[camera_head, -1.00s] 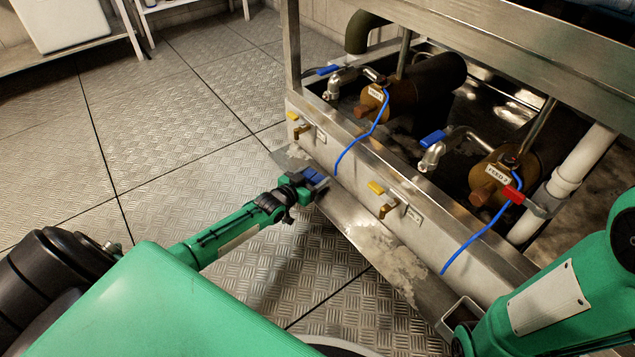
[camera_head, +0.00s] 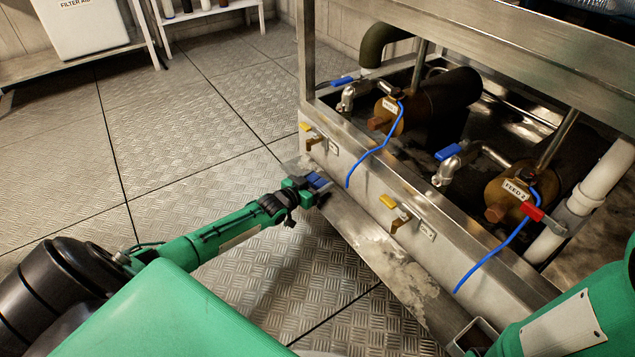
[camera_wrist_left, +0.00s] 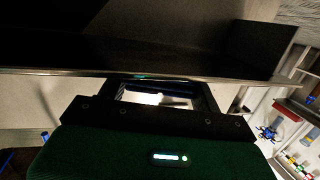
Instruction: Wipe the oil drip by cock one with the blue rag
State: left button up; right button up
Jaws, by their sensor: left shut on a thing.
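My left gripper (camera_head: 312,187) is shut on a blue rag (camera_head: 318,180) at the steel ledge along the foot of the machine, below and to the right of the far yellow-handled cock (camera_head: 305,127). The labels beside the cocks are too small to read. In the left wrist view the jaws (camera_wrist_left: 155,98) frame a narrow dark-blue strip, close to a dark panel's edge. I cannot tell whether the rag touches the ledge. No oil drip can be made out. My right gripper is out of view; only its arm shows at the lower right.
The ledge (camera_head: 372,240) carries pale stains. A near yellow-handled cock (camera_head: 388,202) stands out from the side wall. Blue hoses (camera_head: 373,153) hang over that wall. Chequer-plate floor (camera_head: 180,130) is clear to the left. A white bin (camera_head: 80,25) stands on a back-left shelf.

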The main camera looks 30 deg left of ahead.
pick_arm(q)
jog(key=shift+r+p, duration=2.8)
jog(key=shift+r, duration=0.15)
notch_tip(320, 180, up, 3)
jog(key=p, duration=0.3)
jog(key=shift+r, duration=0.1)
